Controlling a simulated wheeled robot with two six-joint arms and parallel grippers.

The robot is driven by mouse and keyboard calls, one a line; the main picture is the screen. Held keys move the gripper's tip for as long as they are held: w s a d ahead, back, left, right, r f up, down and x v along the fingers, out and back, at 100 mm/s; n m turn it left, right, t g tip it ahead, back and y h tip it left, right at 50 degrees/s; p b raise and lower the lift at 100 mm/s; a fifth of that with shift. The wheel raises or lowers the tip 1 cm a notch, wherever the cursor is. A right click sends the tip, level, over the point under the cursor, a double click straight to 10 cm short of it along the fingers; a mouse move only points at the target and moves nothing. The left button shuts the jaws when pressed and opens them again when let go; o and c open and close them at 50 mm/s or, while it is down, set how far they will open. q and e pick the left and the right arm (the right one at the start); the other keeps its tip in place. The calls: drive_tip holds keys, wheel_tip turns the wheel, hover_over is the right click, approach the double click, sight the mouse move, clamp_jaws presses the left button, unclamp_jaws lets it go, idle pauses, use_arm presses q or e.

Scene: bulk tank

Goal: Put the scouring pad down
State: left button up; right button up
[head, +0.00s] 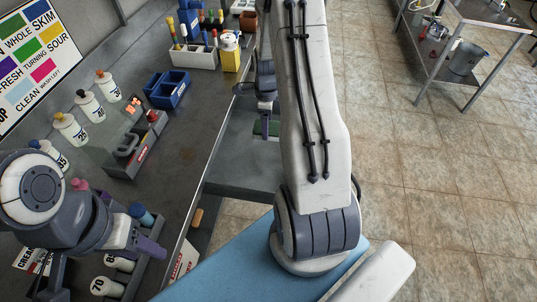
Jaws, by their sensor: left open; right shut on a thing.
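The scouring pad (267,128) is a small dark green piece beyond my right arm, partly hidden by the gripper and the white arm link. My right gripper (265,112) is shut on it and points down. The pad appears above a grey lower surface (240,148), beside the bench edge; I cannot tell whether it touches anything.
The dark bench (190,130) holds several white bottles (90,104), a grey caddy (135,150), a blue bin (167,90), a white bin (193,56) and a yellow container (231,60). A metal table (460,18) with a bucket (465,60) stands right. The tiled floor between is clear.

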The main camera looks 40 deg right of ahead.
drive_tip(key=shift+s+d+f, duration=0.1)
drive_tip(key=shift+f, duration=0.3)
wheel_tip(320, 180, down, 8)
drive_tip(key=shift+f+p, duration=0.15)
drive_tip(key=shift+p, duration=0.45)
drive_tip(key=shift+f, duration=0.5)
